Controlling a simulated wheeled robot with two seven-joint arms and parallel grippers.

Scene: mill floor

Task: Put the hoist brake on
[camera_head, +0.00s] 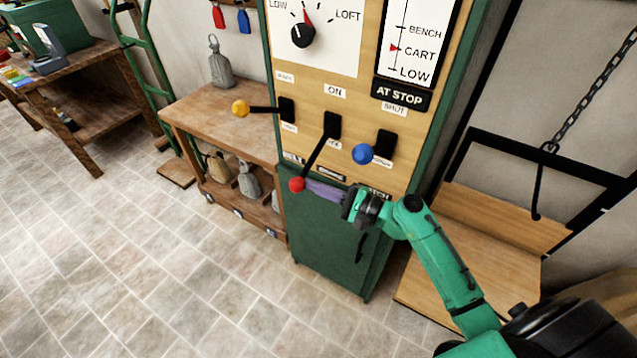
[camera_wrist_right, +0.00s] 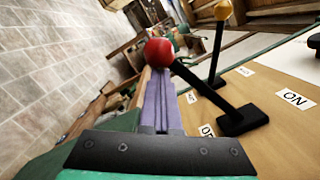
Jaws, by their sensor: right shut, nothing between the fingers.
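The control cabinet (camera_head: 350,130) has three levers with ball knobs. The middle lever has a red knob (camera_head: 296,184) and tilts down and left, away from its ON label (camera_head: 335,92). The plate below it is too small to read surely. My right gripper (camera_head: 308,187) has its purple fingers shut and empty, with the tips close to the right of the red knob. In the right wrist view the red knob (camera_wrist_right: 160,52) shows just past the fingertips (camera_wrist_right: 160,78); I cannot tell whether they touch. My left gripper is not in view.
A yellow-knob lever (camera_head: 240,108) sticks out left of the red one; a blue-knob lever (camera_head: 363,153) is to the right, above my right wrist. A wooden bench (camera_head: 215,120) with weights stands left. A chain (camera_head: 590,90) hangs at right. The floor at left is clear.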

